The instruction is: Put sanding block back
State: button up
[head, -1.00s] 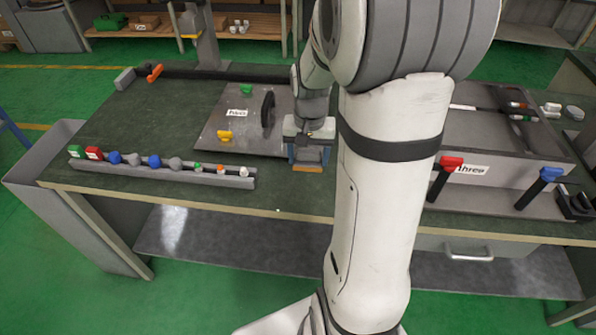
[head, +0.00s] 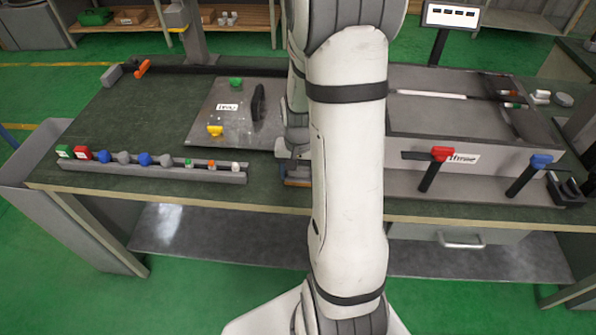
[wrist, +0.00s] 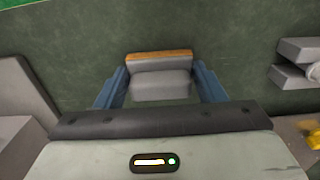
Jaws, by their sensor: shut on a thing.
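The sanding block (wrist: 160,80) is grey with an orange-brown face along its far edge. In the wrist view it sits between the two blue fingers of my gripper (wrist: 160,88), one finger on each side, and the gripper is shut on it. The dark green bench top shows behind and around it. In the head view my gripper (head: 296,172) is over the front middle of the workbench, just right of the metal plate. My own arm hides most of it there, and the block cannot be made out clearly. Whether the block touches the bench is unclear.
The metal plate (head: 210,128) carries green and yellow clips and a dark upright part. A grey rack (head: 130,182) of several coloured knobs lines the front left edge. A grey fixture (head: 430,125) with red- and blue-handled tools fills the right.

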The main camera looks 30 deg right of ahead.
aim_at(298, 170)
jog(key=shift+f, duration=0.2)
jog(key=o, duration=1)
jog(key=shift+c, duration=0.2)
jog(key=shift+r, duration=0.2)
notch_tip(298, 170, up, 11)
jog(key=s+a+r+n+t, duration=0.3)
jog(key=s+a+r+n, duration=0.3)
jog(key=s+a, duration=0.6)
notch_tip(298, 170, up, 2)
jog(key=shift+r+n, duration=0.25)
jog(key=shift+n, duration=0.15)
jog(key=shift+s+a, duration=0.1)
